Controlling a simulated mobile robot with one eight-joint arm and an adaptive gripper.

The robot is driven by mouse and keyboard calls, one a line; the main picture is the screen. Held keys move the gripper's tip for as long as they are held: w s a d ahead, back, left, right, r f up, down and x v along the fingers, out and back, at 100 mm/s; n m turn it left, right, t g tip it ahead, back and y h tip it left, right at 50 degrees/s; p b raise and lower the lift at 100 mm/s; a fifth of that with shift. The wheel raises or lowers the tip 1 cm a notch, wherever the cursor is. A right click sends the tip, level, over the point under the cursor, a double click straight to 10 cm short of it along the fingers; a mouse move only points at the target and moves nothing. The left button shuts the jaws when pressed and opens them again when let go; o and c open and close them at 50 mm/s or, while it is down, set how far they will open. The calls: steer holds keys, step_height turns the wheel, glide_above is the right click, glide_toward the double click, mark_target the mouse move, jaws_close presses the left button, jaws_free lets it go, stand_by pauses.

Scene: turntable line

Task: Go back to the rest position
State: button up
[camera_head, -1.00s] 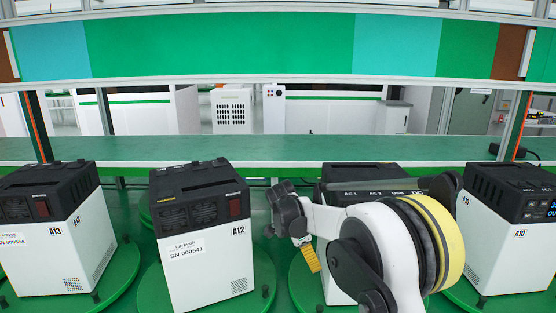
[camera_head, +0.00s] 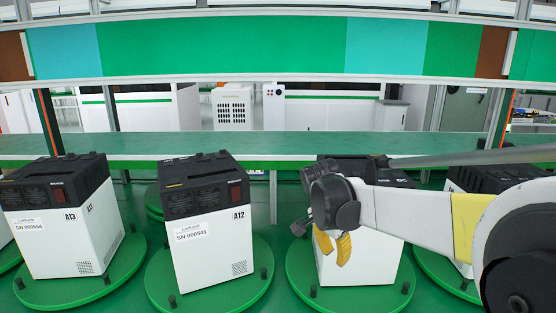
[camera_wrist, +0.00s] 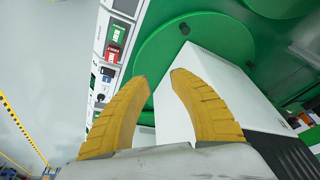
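My gripper (camera_head: 334,247) shows right of centre in the head view, its yellow fingers pointing down in front of a white unit (camera_head: 375,255) with a black top. My arm reaches in from the right and hides much of that unit. In the wrist view my gripper's two yellow fingers (camera_wrist: 158,100) are apart with nothing between them. Behind them are a white unit (camera_wrist: 205,85) and a green turntable disc (camera_wrist: 225,30). I cannot tell how far the fingers are from the unit.
Unit A12 (camera_head: 205,240) and unit A13 (camera_head: 60,235) stand on green discs to the left. Another unit (camera_head: 465,185) is partly hidden behind my arm at right. A green shelf (camera_head: 200,146) runs behind them, with a coloured panel (camera_head: 220,48) above.

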steer(key=s+d+r+n+t+y, duration=0.1)
steer(key=s+d+r+n, duration=0.15)
steer(key=s, duration=0.45)
steer(key=s+d+r+n+t, duration=0.1)
steer(key=s+r+n, duration=0.15)
steer(key=s, duration=0.45)
steer(key=s+f+n+t, duration=0.1)
steer(key=s+f+n, duration=0.1)
steer(key=s, duration=0.4)
steer(key=s+f+n+t+y, duration=0.1)
steer(key=s+f+n, duration=0.1)
steer(key=s, duration=0.3)
steer(key=shift+s+d+f+n+t+y, duration=0.15)
steer(key=shift+s+d+n+t+y, duration=0.25)
steer(key=shift+n, duration=0.5)
